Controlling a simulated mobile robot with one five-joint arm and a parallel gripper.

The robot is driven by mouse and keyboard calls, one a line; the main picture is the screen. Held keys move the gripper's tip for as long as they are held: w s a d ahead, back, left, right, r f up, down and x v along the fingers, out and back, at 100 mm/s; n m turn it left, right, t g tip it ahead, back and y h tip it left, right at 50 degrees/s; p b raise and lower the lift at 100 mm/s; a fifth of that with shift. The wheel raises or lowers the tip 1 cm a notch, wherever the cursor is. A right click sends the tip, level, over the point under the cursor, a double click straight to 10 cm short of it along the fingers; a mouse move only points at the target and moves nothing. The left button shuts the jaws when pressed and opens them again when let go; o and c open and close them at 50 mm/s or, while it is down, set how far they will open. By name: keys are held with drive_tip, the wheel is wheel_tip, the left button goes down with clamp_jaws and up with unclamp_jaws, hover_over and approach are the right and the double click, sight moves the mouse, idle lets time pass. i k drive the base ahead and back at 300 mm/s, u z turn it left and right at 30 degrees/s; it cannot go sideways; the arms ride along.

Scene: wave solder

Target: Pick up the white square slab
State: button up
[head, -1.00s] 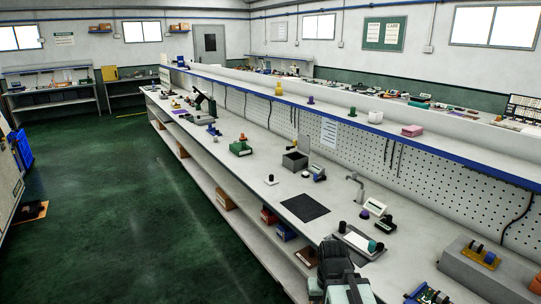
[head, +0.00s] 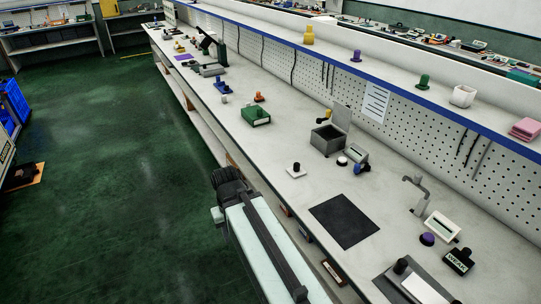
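My arm reaches up from the bottom of the head view, in front of the bench and left of the slab. The fingers of my gripper cannot be made out, so its opening is not shown.
A black mat (head: 346,221) lies right of the slab. A grey open-lidded box (head: 326,140) and a green block (head: 256,117) stand behind it. A tray (head: 381,282) with a white plate is at the lower right. Bare bench surrounds the slab. Open green floor lies left.

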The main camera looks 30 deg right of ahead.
sight(296, 171)
drive_tip(key=u, duration=0.6)
drive_tip(key=i, duration=1.35)
drive_tip(key=u, duration=0.35)
drive_tip(key=k, duration=0.55)
drive_tip(key=z, duration=0.2)
drive_tip(key=k, duration=0.15)
drive_tip(key=u, duration=0.4)
drive_tip(key=i, duration=0.7)
drive_tip(key=z, duration=0.05)
